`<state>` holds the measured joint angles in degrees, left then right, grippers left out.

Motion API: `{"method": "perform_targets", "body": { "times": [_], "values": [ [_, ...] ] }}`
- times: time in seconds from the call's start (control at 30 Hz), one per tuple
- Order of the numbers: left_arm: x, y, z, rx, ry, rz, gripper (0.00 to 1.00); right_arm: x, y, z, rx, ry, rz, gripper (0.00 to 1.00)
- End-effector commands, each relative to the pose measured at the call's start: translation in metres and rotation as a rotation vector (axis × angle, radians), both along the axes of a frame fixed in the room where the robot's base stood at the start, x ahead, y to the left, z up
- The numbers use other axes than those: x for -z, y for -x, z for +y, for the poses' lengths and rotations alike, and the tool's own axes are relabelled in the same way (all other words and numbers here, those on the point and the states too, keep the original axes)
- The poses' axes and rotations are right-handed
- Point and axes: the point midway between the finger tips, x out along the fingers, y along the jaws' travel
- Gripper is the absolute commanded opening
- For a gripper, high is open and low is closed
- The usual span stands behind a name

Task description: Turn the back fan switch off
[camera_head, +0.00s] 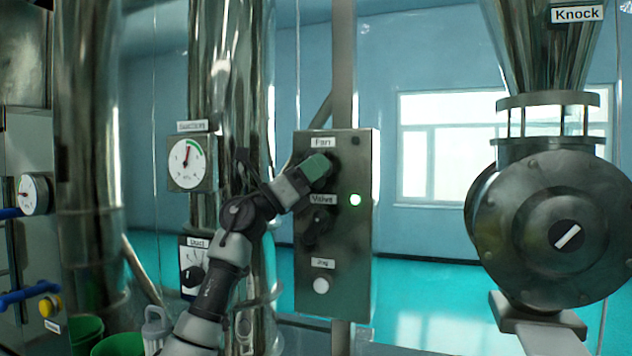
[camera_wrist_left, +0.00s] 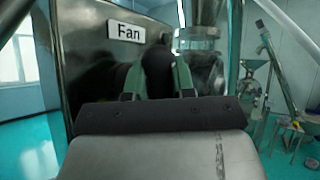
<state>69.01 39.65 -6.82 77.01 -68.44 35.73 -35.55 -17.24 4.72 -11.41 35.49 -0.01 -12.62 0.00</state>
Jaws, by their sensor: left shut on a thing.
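The fan switch (camera_wrist_left: 158,68) is a dark knob under the "Fan" label (camera_head: 322,142) on a grey metal control box (camera_head: 345,265). My left gripper (camera_head: 318,166) reaches in from the lower left at the box's upper part. In the left wrist view my left gripper (camera_wrist_left: 158,80) has its two green-lined fingers on either side of the dark knob, shut on it. In the head view the gripper hides most of the knob, so its pointing direction cannot be told. My right gripper is not in view.
Below on the box are a dark valve knob (camera_head: 316,226) and a white jog button (camera_head: 321,285). A round gauge (camera_head: 188,164) hangs on a steel pipe to the left. A large round steel housing (camera_head: 552,230) stands at right. The floor behind the box is clear.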

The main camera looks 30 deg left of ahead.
Motion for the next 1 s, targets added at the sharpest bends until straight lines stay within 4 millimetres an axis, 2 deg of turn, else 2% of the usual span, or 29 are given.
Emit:
{"method": "perform_targets", "body": {
  "times": [0.03, 0.4, 1.0],
  "values": [
    [0.006, -0.001, -0.001, 0.002, 0.035, -0.006, 0.01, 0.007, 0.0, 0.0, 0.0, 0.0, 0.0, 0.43],
    [0.006, -0.002, -0.001, 0.002, 0.251, -0.055, 0.01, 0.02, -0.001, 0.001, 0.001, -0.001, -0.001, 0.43],
    [0.005, -0.002, -0.001, 0.003, 0.32, -0.07, 0.01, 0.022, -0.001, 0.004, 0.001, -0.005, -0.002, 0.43]
  ]
}}
